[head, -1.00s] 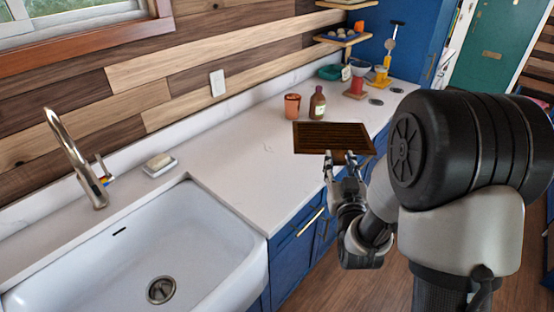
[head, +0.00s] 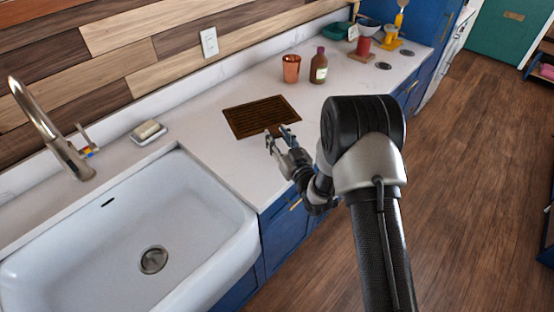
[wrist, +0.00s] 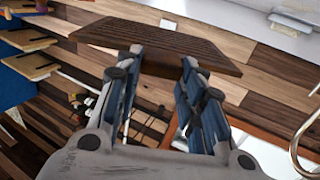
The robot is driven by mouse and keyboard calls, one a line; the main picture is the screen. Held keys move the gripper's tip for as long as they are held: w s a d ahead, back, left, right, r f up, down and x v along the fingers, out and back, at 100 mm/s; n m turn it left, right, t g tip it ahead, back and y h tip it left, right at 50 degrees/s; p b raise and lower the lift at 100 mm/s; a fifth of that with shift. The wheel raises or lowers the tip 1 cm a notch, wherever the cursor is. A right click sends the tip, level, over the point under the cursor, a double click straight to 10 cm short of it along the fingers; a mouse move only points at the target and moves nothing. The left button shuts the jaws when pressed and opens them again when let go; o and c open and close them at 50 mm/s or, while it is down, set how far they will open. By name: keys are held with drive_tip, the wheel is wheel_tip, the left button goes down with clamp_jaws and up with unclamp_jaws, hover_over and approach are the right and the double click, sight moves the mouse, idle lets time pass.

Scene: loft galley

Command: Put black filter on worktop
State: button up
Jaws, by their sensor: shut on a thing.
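The black filter (head: 262,112) is a dark brown-black ribbed rectangular panel. In the head view it is over the white worktop (head: 215,160), right of the sink. Whether it touches the surface or hangs just above it I cannot tell. My gripper (head: 282,137) is at its near edge, shut on it. In the wrist view the panel (wrist: 160,38) spans the top, with a brown part of it between the two fingers (wrist: 162,70). The fingers and panel hide some of the background there.
A copper cup (head: 291,68) and a brown bottle (head: 319,66) stand on the worktop behind the filter. The white sink (head: 190,225), faucet (head: 48,135) and soap dish (head: 148,132) are left. A red item (head: 363,46) and yellow item (head: 390,38) are farther right.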

wheel_tip(320, 180, down, 9)
drive_tip(key=shift+w+f+b, duration=0.1)
drive_tip(key=shift+b, duration=0.8)
drive_tip(key=shift+s+d+f+b, duration=0.1)
drive_tip(key=shift+s+f+b, duration=0.2)
drive_tip(key=shift+f+b, duration=0.4)
drive_tip(key=o, duration=1.1)
drive_tip(key=shift+f, duration=0.1)
drive_tip(key=shift+o, duration=0.2)
drive_tip(key=shift+s, duration=0.1)
drive_tip(key=shift+r+p, duration=0.6)
drive_tip(key=shift+p, duration=0.2)
drive_tip(key=p+v, duration=0.1)
drive_tip(key=v, duration=1)
drive_tip(key=shift+d+r, duration=0.15)
drive_tip(key=shift+r, duration=0.1)
